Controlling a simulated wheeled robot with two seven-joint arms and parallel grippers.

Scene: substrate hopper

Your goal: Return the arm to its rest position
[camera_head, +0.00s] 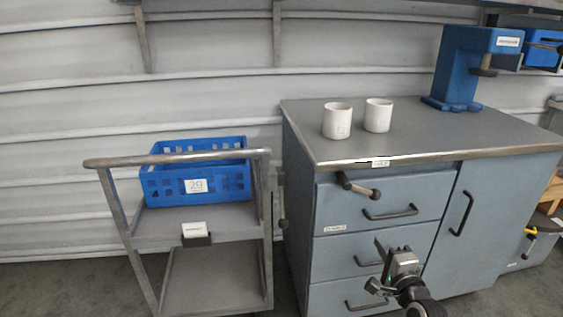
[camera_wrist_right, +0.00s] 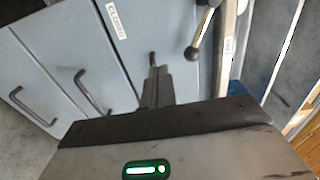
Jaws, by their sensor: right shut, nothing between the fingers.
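My right gripper (camera_head: 380,246) is in front of the grey cabinet's drawers in the head view, at the lower right of the picture. In the right wrist view its fingers (camera_wrist_right: 157,72) are together with nothing between them. They point toward the drawer fronts and appear clear of the handles. My left gripper is in neither view.
The cabinet (camera_head: 450,148) has bar handles and a lever with a dark knob (camera_head: 376,193), also in the wrist view (camera_wrist_right: 192,54). Two white mugs (camera_head: 337,121) (camera_head: 378,115) and a blue machine (camera_head: 455,75) stand on top. A cart (camera_head: 200,230) holds a blue crate (camera_head: 160,190).

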